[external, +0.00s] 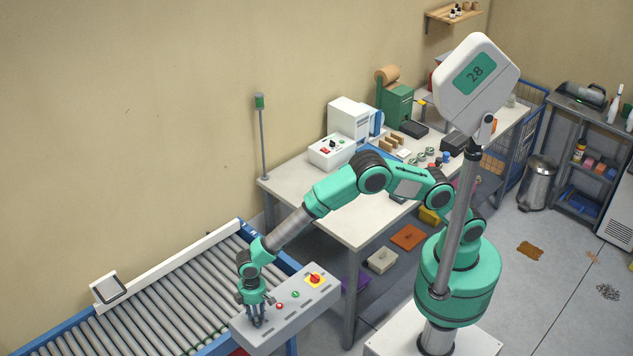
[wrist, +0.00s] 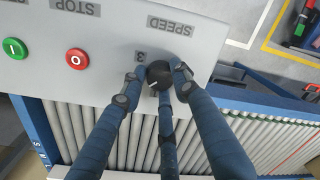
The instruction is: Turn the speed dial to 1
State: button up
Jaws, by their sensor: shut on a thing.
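The speed dial (wrist: 158,73) is a small black knob on the grey control panel (wrist: 225,20), seen upside down in the wrist view under the SPEED label (wrist: 170,26). A short pale mark shows on the knob's lower left side. A 3 (wrist: 139,56) is printed at its upper left; the fingers cover other markings, and I see no 1. My gripper (wrist: 157,78) has its blue fingers closed around the dial, one on each side and one below in the picture. In the external view my gripper (external: 256,318) is down at the panel's left end and hides the dial.
A green button (wrist: 15,48) and a red button (wrist: 76,59) sit beside the dial on the panel. A red emergency knob on yellow (external: 315,279) is at the panel's far end. The roller conveyor (external: 170,300) runs alongside, and a white worktable (external: 345,215) stands behind.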

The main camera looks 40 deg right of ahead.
jog(key=n+p, duration=0.1)
jog(key=n, duration=0.3)
jog(key=shift+a+r, duration=0.15)
jog(key=n+p, duration=0.1)
jog(key=n, duration=0.3)
jog(key=shift+a+n, duration=0.1)
jog(key=shift+n, duration=0.2)
jog(key=o, duration=1.1)
jog(key=shift+o, duration=0.3)
jog(key=shift+h, duration=0.3)
notch_tip(320, 180, up, 12)
jog(key=shift+w, duration=0.4)
